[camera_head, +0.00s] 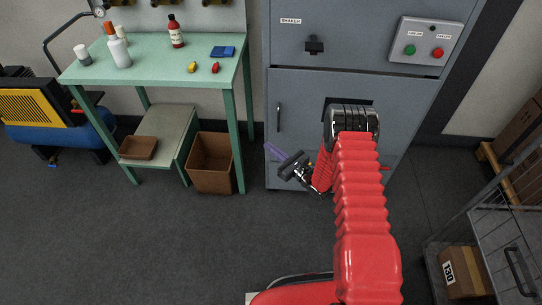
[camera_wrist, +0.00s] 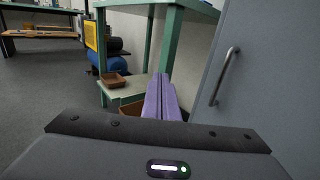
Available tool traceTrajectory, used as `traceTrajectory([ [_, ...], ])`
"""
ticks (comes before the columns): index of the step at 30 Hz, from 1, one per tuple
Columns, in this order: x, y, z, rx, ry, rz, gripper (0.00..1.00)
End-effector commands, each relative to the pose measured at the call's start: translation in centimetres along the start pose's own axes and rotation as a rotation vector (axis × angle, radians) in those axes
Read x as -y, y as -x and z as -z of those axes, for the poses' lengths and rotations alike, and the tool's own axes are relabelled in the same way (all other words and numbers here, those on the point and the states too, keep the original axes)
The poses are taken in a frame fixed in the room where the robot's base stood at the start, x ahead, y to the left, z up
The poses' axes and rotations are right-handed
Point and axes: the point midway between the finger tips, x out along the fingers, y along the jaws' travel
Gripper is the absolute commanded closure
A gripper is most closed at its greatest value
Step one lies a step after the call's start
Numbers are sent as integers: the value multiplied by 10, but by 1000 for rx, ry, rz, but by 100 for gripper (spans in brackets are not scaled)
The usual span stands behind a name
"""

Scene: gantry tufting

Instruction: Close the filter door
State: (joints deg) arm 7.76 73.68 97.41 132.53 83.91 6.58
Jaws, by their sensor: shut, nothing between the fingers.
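The filter door appears to be the lower grey panel (camera_head: 300,100) of the cabinet. It has a dark vertical handle (camera_head: 279,117) near its left edge. In the wrist view, a grey door face (camera_wrist: 270,90) with a metal bar handle (camera_wrist: 225,75) fills the right side. I cannot tell whether the door stands slightly ajar. My gripper (camera_head: 270,148) is low, by the door's lower left edge, with its purple fingers pointing left. The fingers are together and empty, and also show in the wrist view (camera_wrist: 160,85), left of the handle. My arm hides part of the door.
A green table (camera_head: 150,68) with bottles and small items stands left of the cabinet. A brown bin (camera_head: 210,165) and a low bench (camera_head: 165,130) are under it. A wire cart (camera_head: 500,235) is at right. The grey floor at front left is clear.

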Motion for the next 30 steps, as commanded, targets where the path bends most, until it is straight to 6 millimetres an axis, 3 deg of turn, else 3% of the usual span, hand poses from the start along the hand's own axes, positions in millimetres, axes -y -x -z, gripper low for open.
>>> traceTrajectory([
  [9,-25,22,-1,1,0,1,100],
  [30,-28,25,4,-17,4,-5,100],
])
